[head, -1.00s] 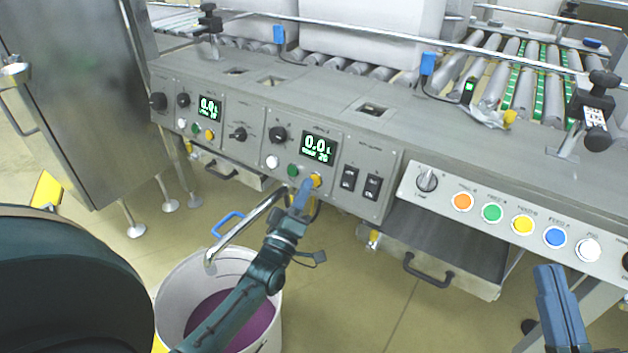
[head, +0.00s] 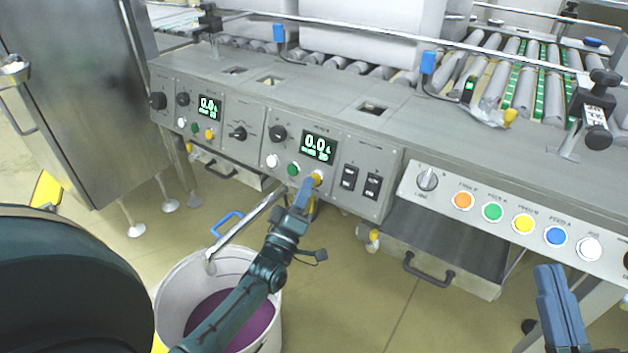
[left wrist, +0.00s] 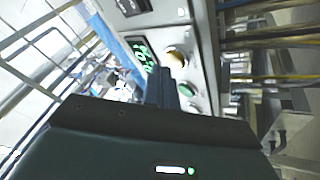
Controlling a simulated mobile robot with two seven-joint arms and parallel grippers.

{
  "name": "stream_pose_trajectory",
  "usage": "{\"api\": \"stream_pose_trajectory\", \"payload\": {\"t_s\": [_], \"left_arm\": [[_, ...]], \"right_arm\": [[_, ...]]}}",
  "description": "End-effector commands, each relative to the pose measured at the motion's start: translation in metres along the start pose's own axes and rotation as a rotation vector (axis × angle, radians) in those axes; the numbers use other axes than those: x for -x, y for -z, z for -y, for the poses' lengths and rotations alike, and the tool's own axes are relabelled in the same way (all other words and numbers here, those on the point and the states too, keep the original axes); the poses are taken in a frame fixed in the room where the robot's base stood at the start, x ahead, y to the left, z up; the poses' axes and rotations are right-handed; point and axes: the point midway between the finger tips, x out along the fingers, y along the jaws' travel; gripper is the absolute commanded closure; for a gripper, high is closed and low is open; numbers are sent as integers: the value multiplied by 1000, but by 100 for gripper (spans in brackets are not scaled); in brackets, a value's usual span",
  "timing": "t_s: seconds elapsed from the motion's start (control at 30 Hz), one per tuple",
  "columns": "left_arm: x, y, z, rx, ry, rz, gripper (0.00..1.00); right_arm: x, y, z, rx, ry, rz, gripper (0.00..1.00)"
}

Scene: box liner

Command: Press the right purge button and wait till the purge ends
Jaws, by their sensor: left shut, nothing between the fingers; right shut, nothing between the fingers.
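The right control panel has a lit display (head: 318,146) reading 0.0 with a smaller line under it that is hard to read. Below it are a white button (head: 272,161), a green button (head: 293,169) and a yellow button (head: 318,178). My left gripper (head: 307,184) is shut and empty, its tip right at the yellow button; I cannot tell whether it touches. In the left wrist view the fingers (left wrist: 160,88) point toward the yellow button (left wrist: 177,57), with the green button (left wrist: 186,89) beside it. My right gripper (head: 551,283) is shut and empty at the lower right, apart from the panel.
A white bucket (head: 172,282) with purple liquid stands under a metal spout pipe (head: 245,228). The left panel has its own display (head: 208,107) and buttons. A row of coloured buttons (head: 523,224) sits at right. A steel cabinet (head: 75,90) stands at left.

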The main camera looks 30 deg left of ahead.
Motion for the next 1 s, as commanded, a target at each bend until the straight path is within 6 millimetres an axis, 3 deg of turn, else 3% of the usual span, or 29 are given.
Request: {"api": "stream_pose_trajectory", "payload": {"t_s": [1.0], "left_arm": [[-7,-5,5,0,-1,0,100]], "right_arm": [[3,-5,1,-1,0,0,100]]}}
